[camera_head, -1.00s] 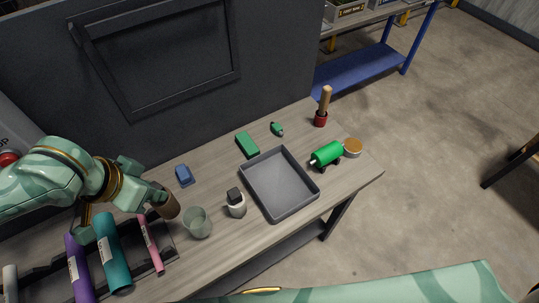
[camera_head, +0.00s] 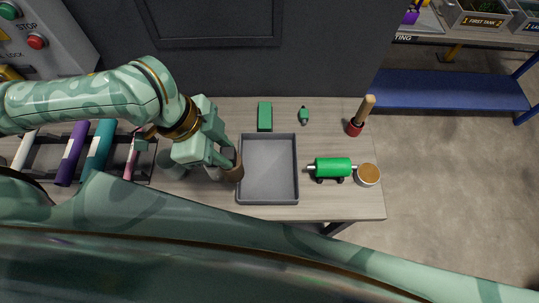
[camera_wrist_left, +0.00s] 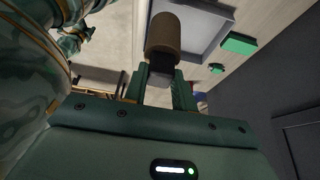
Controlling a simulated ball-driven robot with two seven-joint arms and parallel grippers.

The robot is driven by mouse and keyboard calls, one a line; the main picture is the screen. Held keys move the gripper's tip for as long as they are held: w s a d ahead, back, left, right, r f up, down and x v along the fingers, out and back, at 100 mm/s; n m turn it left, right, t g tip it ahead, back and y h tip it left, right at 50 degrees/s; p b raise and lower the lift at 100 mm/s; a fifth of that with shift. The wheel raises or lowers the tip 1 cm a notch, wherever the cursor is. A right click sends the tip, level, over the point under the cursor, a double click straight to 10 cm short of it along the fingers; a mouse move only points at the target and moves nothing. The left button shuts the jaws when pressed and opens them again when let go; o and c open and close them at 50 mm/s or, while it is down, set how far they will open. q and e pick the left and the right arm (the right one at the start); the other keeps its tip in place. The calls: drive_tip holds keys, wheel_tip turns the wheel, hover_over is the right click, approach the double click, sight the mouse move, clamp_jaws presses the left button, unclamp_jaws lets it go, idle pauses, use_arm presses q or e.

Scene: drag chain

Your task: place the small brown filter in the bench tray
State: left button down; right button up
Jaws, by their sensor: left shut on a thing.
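The brown filter (camera_head: 234,173) is a small brown cylinder held in my left gripper (camera_head: 228,158), which is shut on it. In the head view it overlaps the left wall of the bench tray, above the bench; its exact height is unclear. The grey bench tray (camera_head: 268,168) is shallow, rectangular and looks empty. In the left wrist view the filter (camera_wrist_left: 164,34) sticks out beyond the fingers, in front of the tray (camera_wrist_left: 214,14). My right gripper is not seen.
A green block (camera_head: 265,116) and a small green object (camera_head: 304,116) lie behind the tray. A glass cup (camera_head: 172,164) and coloured rolls (camera_head: 99,146) are left.

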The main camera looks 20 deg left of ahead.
use_arm(q)
drive_tip(key=w+d+f+b, duration=0.5)
drive_tip(key=w+f+b, duration=0.2)
drive_tip(key=f+b, duration=0.2)
drive_tip(key=shift+w+x, duration=0.2)
drive_tip(key=shift+x, duration=0.95)
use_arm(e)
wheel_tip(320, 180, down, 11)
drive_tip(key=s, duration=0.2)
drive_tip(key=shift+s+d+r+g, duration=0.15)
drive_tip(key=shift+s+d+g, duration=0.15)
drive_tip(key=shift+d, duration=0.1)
use_arm(q)
drive_tip(key=c, duration=1.1)
unclamp_jaws()
drive_tip(key=shift+f, duration=0.1)
drive_tip(key=shift+c, duration=0.2)
drive_tip(key=p+v, duration=0.6)
drive_tip(key=v, duration=0.6)
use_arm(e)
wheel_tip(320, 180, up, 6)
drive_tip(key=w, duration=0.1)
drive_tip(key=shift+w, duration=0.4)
use_arm(q)
drive_tip(key=shift+w, duration=0.15)
